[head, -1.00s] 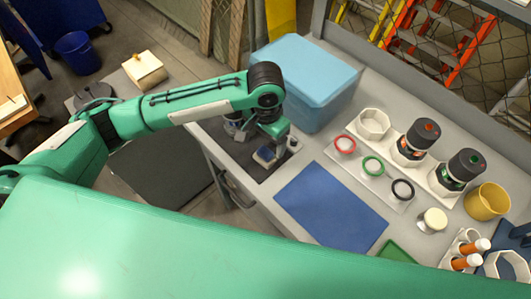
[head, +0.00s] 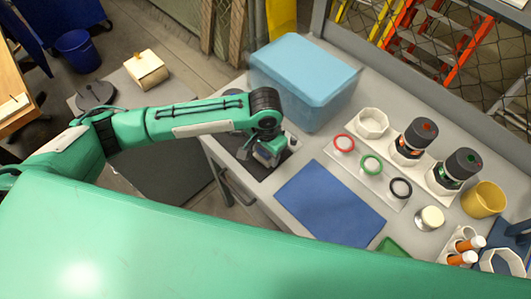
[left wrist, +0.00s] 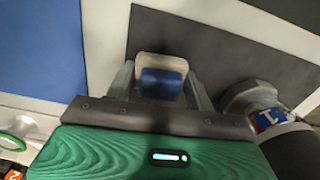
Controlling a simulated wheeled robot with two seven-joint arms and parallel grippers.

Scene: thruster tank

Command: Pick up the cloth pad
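A small pad (left wrist: 162,77), blue with a cream rim, shows between the fingers of my left gripper (left wrist: 162,84) in the left wrist view. I take it for the cloth pad. It is over the dark mat (left wrist: 215,50). The fingers stand on either side of it and look open; whether they touch it is hard to tell. In the head view my left gripper (head: 268,154) points down at the dark mat and hides most or all of the pad. My right gripper is not in view.
A light blue bin (head: 300,85) stands behind my left gripper. A blue mat (head: 330,203) lies to the right. Red, green and black rings (head: 371,165), dark-capped jars (head: 415,140) and a yellow cup (head: 485,200) stand farther right. A metal fitting (left wrist: 255,100) is close beside the gripper.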

